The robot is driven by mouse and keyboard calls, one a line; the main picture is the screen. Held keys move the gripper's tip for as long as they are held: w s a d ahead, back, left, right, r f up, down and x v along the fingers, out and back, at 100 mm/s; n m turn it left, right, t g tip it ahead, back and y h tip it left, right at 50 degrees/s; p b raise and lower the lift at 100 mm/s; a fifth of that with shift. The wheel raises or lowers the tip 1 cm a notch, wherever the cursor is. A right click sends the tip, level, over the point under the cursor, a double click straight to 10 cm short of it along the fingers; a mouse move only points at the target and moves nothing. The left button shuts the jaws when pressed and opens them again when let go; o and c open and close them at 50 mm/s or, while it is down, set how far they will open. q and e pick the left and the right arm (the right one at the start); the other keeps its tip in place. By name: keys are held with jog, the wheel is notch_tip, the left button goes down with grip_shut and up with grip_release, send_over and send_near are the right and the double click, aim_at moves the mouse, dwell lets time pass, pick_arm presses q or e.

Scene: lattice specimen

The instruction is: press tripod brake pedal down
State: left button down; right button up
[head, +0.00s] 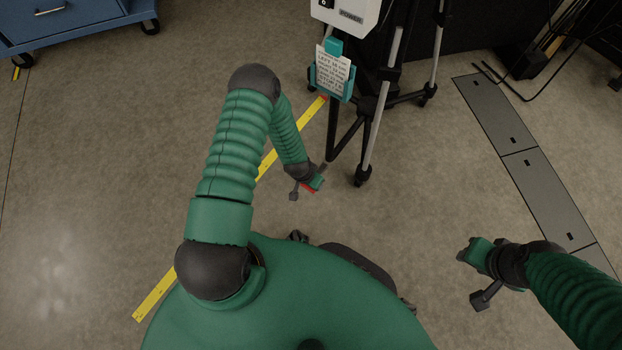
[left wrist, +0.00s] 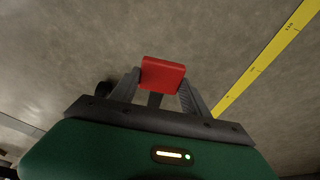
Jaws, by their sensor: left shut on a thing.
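A red pedal (left wrist: 163,75) sits between the two fingers of my left gripper (left wrist: 160,88) in the left wrist view. The fingers are closed on its sides. In the head view my left gripper (head: 306,190) is low near the floor, at the foot of the tripod's near left leg, and only a sliver of the red pedal (head: 310,188) shows. The tripod (head: 378,125) stands upright at the top centre. How far the pedal is tilted cannot be told. My right gripper (head: 472,274) is open and empty, at the right over bare floor.
A white box (head: 345,14) marked POWER and a teal holder with a printed card (head: 333,75) are on the tripod. A yellow tape strip (head: 155,293) runs across the floor. A blue cabinet (head: 70,28) is at upper left. Grey floor panels (head: 540,175) lie at right.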

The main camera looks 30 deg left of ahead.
pick_arm(q)
jog(key=shift+s+f, duration=0.2)
jog(key=shift+f, duration=0.35)
jog(key=shift+s+f, duration=0.2)
jog(key=shift+f, duration=0.3)
jog(key=shift+s+f, duration=0.15)
jog(key=c, duration=0.9)
grip_release()
jog(key=o, duration=0.4)
jog(key=shift+w, duration=0.25)
jog(key=shift+r, duration=0.2)
jog(key=p+v, duration=1)
jog(key=v, duration=0.6)
jog(key=shift+r, duration=0.3)
